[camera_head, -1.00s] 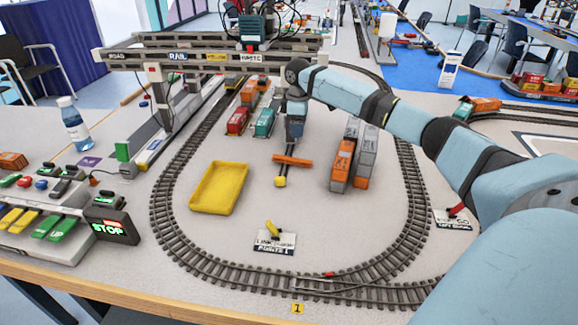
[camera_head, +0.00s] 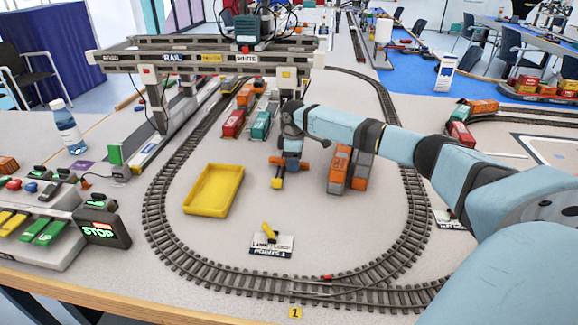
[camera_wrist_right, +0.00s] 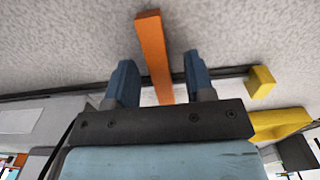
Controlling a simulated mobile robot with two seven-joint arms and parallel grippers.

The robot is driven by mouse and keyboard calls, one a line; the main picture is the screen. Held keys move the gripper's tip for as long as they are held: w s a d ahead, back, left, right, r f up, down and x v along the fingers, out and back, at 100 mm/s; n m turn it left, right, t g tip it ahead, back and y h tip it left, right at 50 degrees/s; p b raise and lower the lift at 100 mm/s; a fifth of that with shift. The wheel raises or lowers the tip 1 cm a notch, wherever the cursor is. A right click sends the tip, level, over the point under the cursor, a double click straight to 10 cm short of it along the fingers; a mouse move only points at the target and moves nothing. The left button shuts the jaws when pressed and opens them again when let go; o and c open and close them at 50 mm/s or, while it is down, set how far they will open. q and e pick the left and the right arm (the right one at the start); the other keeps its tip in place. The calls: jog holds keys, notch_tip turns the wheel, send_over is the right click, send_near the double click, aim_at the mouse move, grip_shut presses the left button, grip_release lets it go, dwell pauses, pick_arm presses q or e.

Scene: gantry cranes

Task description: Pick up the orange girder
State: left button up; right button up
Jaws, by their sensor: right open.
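The orange girder (camera_head: 297,164) lies on the table inside the track loop, mostly hidden by my right gripper (camera_head: 289,158). In the right wrist view the girder (camera_wrist_right: 153,50) is a plain orange bar running between the two blue fingertips (camera_wrist_right: 160,66). The gripper is open, with a visible gap on each side of the girder. Whether the fingertips are level with it or above it I cannot tell. A small yellow block (camera_head: 277,183) is just in front of the girder; it also shows in the right wrist view (camera_wrist_right: 262,82). My left gripper is not in view.
A yellow tray (camera_head: 187,209) lies to the left. Orange and grey wagons (camera_head: 339,170) stand close on the right. Red (camera_head: 233,123) and teal (camera_head: 261,125) wagons are behind, near the gantry crane (camera_head: 200,60). A points lever plate (camera_head: 272,246) is in front. The track (camera_head: 165,240) encircles them.

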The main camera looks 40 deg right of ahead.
jog(key=shift+r, duration=0.1)
grip_shut()
